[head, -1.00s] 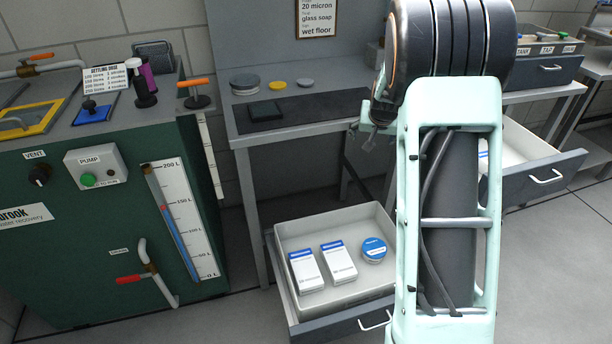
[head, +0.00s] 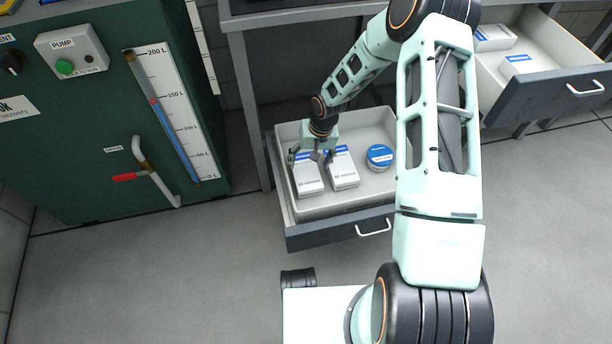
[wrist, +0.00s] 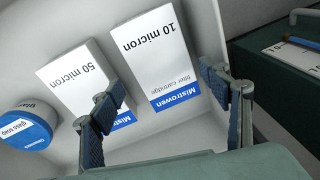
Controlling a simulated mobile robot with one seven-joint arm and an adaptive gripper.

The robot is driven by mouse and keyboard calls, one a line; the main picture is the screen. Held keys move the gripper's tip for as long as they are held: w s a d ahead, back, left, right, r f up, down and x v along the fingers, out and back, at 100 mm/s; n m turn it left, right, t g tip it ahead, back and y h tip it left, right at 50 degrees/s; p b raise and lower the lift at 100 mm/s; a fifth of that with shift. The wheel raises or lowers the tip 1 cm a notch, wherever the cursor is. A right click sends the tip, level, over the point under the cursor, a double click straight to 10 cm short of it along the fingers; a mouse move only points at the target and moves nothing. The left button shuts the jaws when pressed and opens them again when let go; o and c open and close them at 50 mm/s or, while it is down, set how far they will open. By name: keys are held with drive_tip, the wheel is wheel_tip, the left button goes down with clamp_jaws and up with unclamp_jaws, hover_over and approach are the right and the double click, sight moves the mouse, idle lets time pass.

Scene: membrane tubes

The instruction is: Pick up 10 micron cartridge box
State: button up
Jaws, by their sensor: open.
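The 10 micron cartridge box (wrist: 158,52) is white with a blue band and lies label up in the open drawer. In the head view it is the left box (head: 308,181). My gripper (head: 311,158) is above the drawer at the far end of this box.
A round blue glass soap tin (head: 380,156) lies in the same drawer (head: 345,206), right of the boxes. The green machine (head: 75,120) stands left. Another open drawer (head: 545,92) with white boxes is at the right. The floor in front is clear.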

sight(306, 171)
drive_tip(key=f, duration=0.1)
drive_tip(key=f+b, duration=0.1)
drive_tip(key=f, duration=0.1)
drive_tip(key=a+f+b, duration=0.1)
drive_tip(key=f, duration=0.1)
drive_tip(key=shift+w+f, duration=0.25)
drive_tip(key=shift+w, duration=0.05)
drive_tip(key=shift+r, duration=0.1)
drive_tip(key=c, duration=1)
